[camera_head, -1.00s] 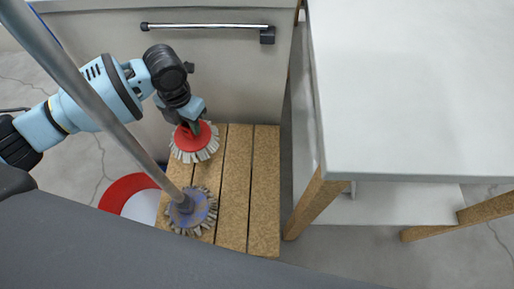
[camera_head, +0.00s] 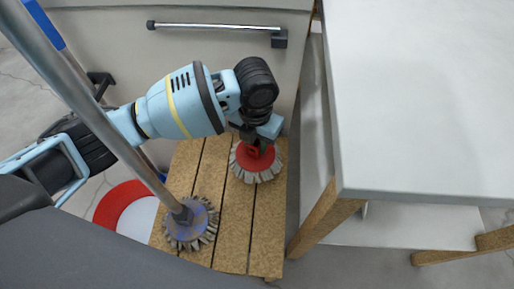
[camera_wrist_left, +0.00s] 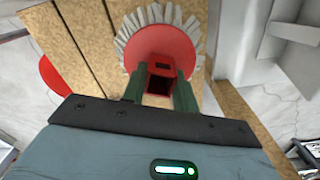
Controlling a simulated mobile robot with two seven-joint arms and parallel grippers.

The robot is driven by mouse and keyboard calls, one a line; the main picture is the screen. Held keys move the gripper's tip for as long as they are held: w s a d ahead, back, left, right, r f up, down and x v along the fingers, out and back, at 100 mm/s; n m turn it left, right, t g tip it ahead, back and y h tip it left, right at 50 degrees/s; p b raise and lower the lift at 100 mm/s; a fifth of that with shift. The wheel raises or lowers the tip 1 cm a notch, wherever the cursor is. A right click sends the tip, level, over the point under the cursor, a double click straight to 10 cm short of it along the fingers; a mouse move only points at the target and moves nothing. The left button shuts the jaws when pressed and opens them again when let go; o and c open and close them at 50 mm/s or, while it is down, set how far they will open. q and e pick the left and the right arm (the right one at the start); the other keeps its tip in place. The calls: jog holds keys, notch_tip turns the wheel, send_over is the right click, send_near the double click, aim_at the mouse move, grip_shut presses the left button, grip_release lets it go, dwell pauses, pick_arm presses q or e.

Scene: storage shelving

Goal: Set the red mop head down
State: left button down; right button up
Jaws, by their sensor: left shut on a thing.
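The red mop head (camera_head: 256,161) is a red disc with a pale bristle fringe, over the right part of the slatted wooden board (camera_head: 234,225). My left gripper (camera_head: 258,146) is above it and shut on its red socket. In the left wrist view the red mop head (camera_wrist_left: 160,52) fills the top middle, with both fingers of my left gripper (camera_wrist_left: 160,92) on the sides of the square socket. I cannot tell whether the bristles touch the board. My right gripper is not in view.
A purple-grey mop head (camera_head: 190,222) with a long metal pole (camera_head: 95,115) stands on the board's left. A white table (camera_head: 430,90) is close on the right. A grey cabinet front with a bar handle (camera_head: 215,27) is behind. A red-and-white round object (camera_head: 128,207) lies left.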

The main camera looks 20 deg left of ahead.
pick_arm(q)
jog(key=shift+d, duration=0.1)
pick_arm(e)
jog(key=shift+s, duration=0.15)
